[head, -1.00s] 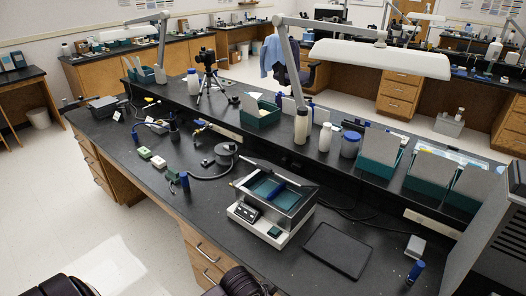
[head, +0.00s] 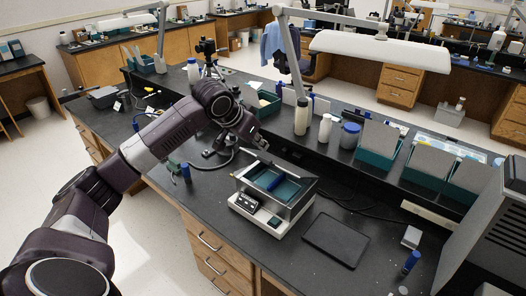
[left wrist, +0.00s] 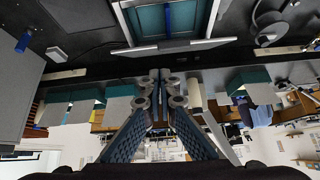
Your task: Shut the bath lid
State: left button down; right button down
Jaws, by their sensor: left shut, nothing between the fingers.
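The bath (head: 245,208) is a white and steel box with dials on its front, standing on the black bench. Its teal inside, with a blue item in it, is open to view. The lid (head: 292,170) stands raised along the back edge of the bath. My left gripper (head: 262,143) is just behind the lid's left end and looks apart from it. In the left wrist view the fingers (left wrist: 160,78) are shut and empty, pointing toward the lid (left wrist: 178,48), with the bath (left wrist: 122,22) beyond. My right gripper is out of view.
A dark flat pad (head: 336,240) lies right of the bath. A raised shelf (head: 335,165) with bottles (head: 302,116) and teal file boxes (head: 376,145) runs behind it. A lamp (head: 380,52) hangs above. A round stand base (head: 218,150) lies near my left arm.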

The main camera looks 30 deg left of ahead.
pick_arm(q)
notch_tip(320, 180, up, 4)
jog(key=a, duration=0.3)
jog(key=n+p, duration=0.1)
jog(key=p, duration=0.3)
send_over(263, 157)
jog(key=w, duration=0.2)
notch_tip(263, 157, down, 7)
jog(key=shift+d+r, duration=0.1)
jog(key=f, duration=0.1)
jog(key=s+f, duration=0.1)
jog(key=p, duration=0.1)
jog(key=shift+s+f, duration=0.25)
jog(key=shift+f, duration=0.15)
jog(key=shift+s+f, duration=0.35)
jog(key=shift+f, duration=0.15)
jog(key=shift+w, duration=0.1)
